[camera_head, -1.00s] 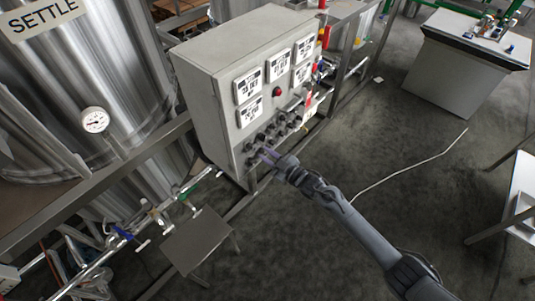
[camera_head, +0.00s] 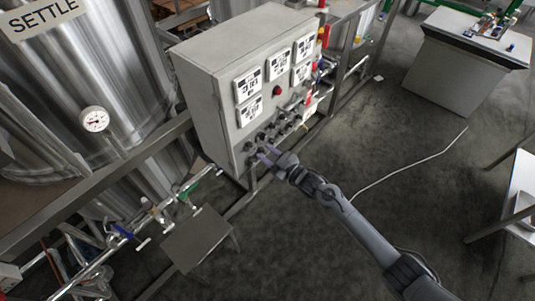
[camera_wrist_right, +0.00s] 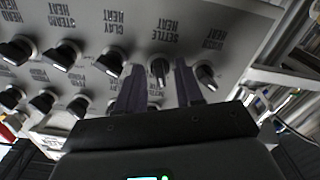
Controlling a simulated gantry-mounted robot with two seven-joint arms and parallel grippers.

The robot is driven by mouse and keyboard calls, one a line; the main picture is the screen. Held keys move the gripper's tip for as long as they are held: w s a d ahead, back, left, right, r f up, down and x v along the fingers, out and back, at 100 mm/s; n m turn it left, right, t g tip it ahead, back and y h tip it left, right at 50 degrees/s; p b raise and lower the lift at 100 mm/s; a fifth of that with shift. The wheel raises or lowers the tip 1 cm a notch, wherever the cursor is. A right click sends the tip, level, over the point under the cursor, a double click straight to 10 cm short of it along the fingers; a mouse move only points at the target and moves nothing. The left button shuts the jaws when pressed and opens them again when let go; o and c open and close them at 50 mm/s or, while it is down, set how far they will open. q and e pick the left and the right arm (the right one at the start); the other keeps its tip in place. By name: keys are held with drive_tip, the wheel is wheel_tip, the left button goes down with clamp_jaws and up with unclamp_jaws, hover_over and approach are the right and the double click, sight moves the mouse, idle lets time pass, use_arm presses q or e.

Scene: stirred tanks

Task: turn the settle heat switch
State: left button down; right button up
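The settle heat switch (camera_wrist_right: 159,70) is a black knob with a light pointer mark. It shows in the right wrist view by its upside-down SETTLE HEAT label on the grey panel. My right gripper (camera_wrist_right: 159,88) is open, with one dark finger on each side of this knob. I cannot tell whether the fingers touch it. In the head view my right gripper (camera_head: 264,154) is at the lower row of knobs on the control cabinet (camera_head: 207,105). The gripper partly hides the knobs there. My left gripper is not in view.
Beside the switch are the clay heat knob (camera_wrist_right: 110,62) and another black knob (camera_wrist_right: 206,76), with a second row close by. A red lamp (camera_head: 277,90) and several displays are on the cabinet. A small grey stand (camera_head: 197,240) and pipes with valves are at lower left.

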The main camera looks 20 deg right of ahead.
drive_tip(key=shift+s, duration=0.1)
drive_tip(key=shift+s+d, duration=0.25)
drive_tip(key=shift+s, duration=0.05)
drive_tip(key=p+v, duration=0.1)
drive_tip(key=v, duration=0.8)
drive_tip(key=shift+s+d+p, duration=0.2)
drive_tip(key=shift+s+p, duration=0.1)
drive_tip(key=shift+s, duration=0.1)
drive_tip(key=shift+f, duration=0.15)
